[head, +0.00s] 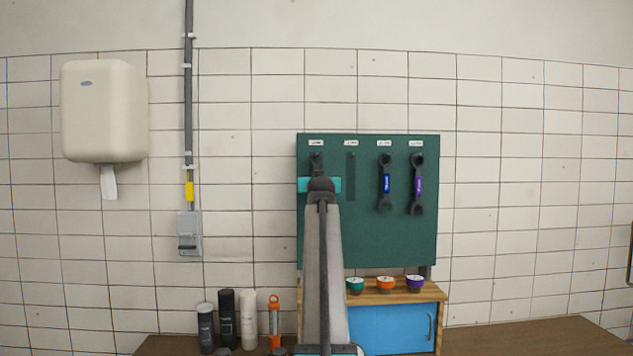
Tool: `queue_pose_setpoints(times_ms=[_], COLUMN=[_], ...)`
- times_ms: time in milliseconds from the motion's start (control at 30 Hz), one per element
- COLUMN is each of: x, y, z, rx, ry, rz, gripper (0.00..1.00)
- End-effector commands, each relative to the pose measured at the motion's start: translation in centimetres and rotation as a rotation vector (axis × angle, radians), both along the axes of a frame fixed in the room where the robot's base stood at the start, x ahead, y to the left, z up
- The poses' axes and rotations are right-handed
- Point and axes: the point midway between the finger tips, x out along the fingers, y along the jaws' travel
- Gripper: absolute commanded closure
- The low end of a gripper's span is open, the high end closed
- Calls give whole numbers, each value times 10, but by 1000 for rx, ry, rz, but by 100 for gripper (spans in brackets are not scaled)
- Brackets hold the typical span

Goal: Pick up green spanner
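A green tool board (400,235) stands against the wall with a row of small labels along its top. A dark spanner with a blue grip (386,183) and one with a purple grip (417,184) hang on its right half. Under the leftmost label, a dark tool-like end (316,160) shows above my arm; its lower part is hidden, so I cannot tell whether it is the green spanner. My gripper (333,185) is in front of the board there, with teal parts on both sides of the dark wrist. Its fingers are hidden by my arm.
An empty spanner-shaped slot (351,177) is second from left. Below are a wooden shelf (398,296) with teal, orange and purple-topped cups and a blue cabinet (385,330). Several bottles (227,318) stand at left. The bench (530,337) at right is clear.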

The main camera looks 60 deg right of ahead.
Motion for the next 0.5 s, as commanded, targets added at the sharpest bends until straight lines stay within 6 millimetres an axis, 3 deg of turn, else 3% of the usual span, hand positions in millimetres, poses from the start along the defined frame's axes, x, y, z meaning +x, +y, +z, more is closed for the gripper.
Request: queue_pose_setpoints(times_ms=[500], x=[1], y=[1], z=[0], rx=[0], ry=[0], rz=[1], gripper=[59])
